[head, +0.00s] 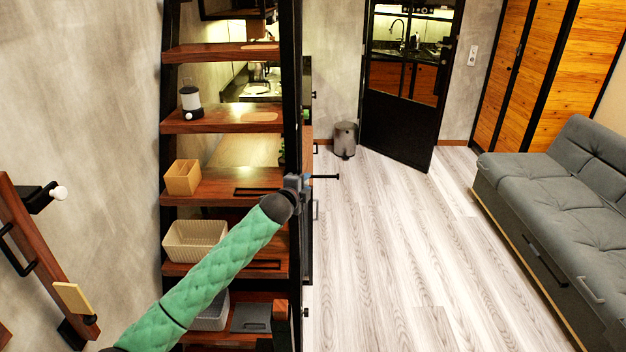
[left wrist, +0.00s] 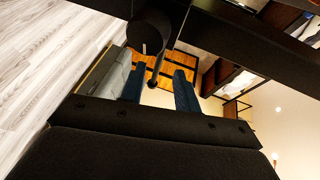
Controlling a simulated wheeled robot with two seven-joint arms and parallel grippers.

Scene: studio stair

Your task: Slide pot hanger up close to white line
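A thin black peg with a knobbed end (head: 326,177), apparently the pot hanger, sticks out to the right from the black stair post (head: 292,90). My left gripper (head: 301,183) is at the post beside the peg's base, small and partly hidden by its own wrist. In the left wrist view, a black round piece (left wrist: 149,32) with a short white line (left wrist: 144,48) and a ball-ended rod (left wrist: 154,80) shows ahead. My left fingers (left wrist: 160,75) are apart, with the rod's end appearing between them; contact cannot be told. My right gripper is not in view.
Stair treads hold a beige basket (head: 194,240), a wooden box (head: 183,178) and a lantern (head: 190,103). A wooden rail (head: 38,245) is on the left wall. A grey sofa (head: 555,190) stands at right. The floor (head: 400,240) between is clear.

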